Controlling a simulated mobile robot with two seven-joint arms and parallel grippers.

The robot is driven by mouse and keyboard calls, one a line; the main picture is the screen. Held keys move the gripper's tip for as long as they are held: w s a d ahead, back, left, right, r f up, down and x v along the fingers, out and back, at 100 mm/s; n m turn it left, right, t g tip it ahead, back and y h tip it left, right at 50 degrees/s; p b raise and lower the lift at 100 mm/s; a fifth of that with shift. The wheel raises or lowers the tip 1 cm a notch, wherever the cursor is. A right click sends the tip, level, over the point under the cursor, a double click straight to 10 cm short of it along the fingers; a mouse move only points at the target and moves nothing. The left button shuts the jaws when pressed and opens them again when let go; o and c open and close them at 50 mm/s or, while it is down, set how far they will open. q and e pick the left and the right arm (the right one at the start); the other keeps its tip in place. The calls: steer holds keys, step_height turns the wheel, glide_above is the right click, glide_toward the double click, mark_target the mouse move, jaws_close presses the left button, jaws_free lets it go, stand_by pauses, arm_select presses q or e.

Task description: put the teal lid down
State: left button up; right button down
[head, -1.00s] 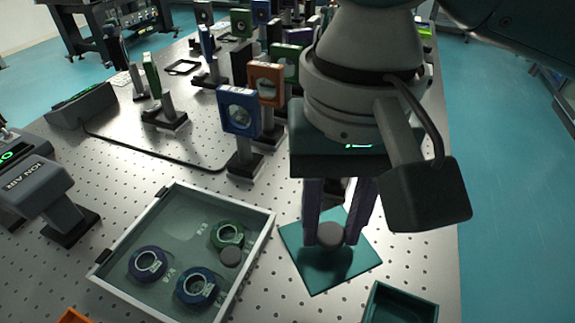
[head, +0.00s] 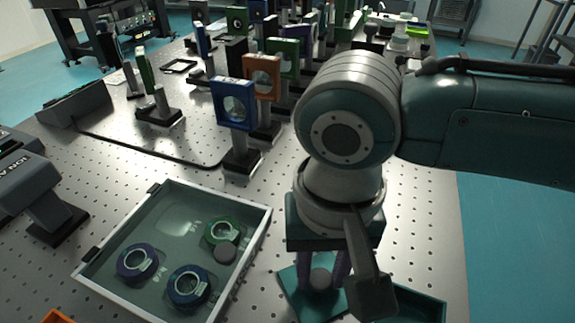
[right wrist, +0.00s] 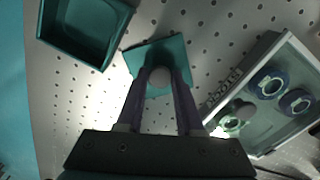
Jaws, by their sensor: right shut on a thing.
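The teal lid (head: 292,289) is a flat square plate with a round grey knob (head: 320,279). My right gripper (head: 322,285) is shut on the knob, one finger on each side. The lid also shows in the right wrist view (right wrist: 150,55), with the knob between the fingers of the right gripper (right wrist: 160,80). The lid is between the glass-topped case and an open teal box (head: 425,306). I cannot tell whether it touches the table. My wrist hides its right part in the head view. My left gripper is not in view.
The case (head: 262,232), holding ringed optics and a grey round piece, is just left of the lid. The teal box shows empty in the right wrist view (right wrist: 85,30). Mounted optics, such as a blue one (head: 235,103), stand behind. Bare perforated table (head: 425,225) lies to the right.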

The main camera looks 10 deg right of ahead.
mark_target(321, 279)
steer(key=c, duration=0.5)
jaws_free()
steer(key=shift+f, duration=0.1)
steer(key=shift+c, duration=0.2)
step_height(321, 279, up, 12)
steer(key=p, duration=0.3)
steer(key=s+a+f+n+t+y, duration=0.1)
steer(key=s+a+f+n+y, duration=0.15)
steer(key=s+a, duration=0.25)
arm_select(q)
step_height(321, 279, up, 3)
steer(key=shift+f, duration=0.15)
arm_select(e)
steer(key=s+d+n+t+h, duration=0.1)
steer(key=s+d, duration=0.2)
steer(key=d, duration=0.4)
steer(key=s+d+f+t+h, duration=0.1)
steer(key=s+d, duration=0.3)
steer(key=d, duration=0.3)
steer(key=shift+d+n+t, duration=0.2)
steer(key=shift+n+t, duration=0.1)
steer(key=shift+n, duration=0.05)
steer(key=shift+s, duration=0.1)
